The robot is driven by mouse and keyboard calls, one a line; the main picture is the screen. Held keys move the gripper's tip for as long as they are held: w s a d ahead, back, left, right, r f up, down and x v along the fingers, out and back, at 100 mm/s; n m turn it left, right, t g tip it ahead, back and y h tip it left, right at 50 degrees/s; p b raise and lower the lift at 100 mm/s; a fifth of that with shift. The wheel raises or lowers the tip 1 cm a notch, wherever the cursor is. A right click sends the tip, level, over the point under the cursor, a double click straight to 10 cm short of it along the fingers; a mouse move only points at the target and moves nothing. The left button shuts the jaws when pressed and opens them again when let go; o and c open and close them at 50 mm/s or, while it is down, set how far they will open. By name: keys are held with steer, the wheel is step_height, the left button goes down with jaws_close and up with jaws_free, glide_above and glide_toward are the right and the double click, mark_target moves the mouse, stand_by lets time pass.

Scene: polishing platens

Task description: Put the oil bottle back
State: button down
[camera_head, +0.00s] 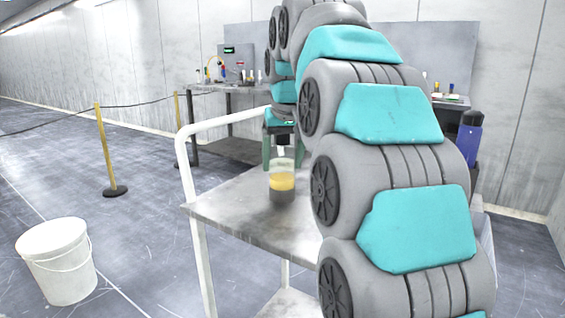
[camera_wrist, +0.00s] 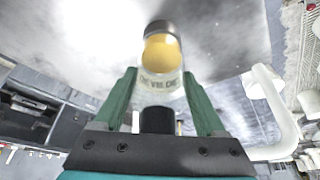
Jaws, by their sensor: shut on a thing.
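The oil bottle (camera_head: 282,183) is a clear cylinder with yellow liquid, a dark base and a dark neck. It is upright over the steel cart top (camera_head: 232,212); I cannot tell whether its base touches the metal. My gripper (camera_head: 281,146) comes down from above with its green fingers on either side of the bottle's upper part. In the wrist view the bottle (camera_wrist: 161,62) is between the two fingers of my gripper (camera_wrist: 160,88), which is shut on it. Its dark cap points to the palm. My arm hides the right part of the cart.
A white bucket (camera_head: 58,262) stands on the floor at left. The cart has a white handle rail (camera_head: 184,165). Posts (camera_head: 107,150) with a rope stand behind. A back bench (camera_head: 232,88) holds small bottles and a grey box. A blue container (camera_head: 468,140) is partly hidden at right.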

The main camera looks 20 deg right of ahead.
mark_target(284, 147)
steer(key=shift+f, duration=0.45)
jaws_free()
steer(key=shift+f, duration=0.1)
steer(key=v, duration=0.6)
steer(key=shift+w, duration=0.1)
steer(key=shift+v, duration=0.9)
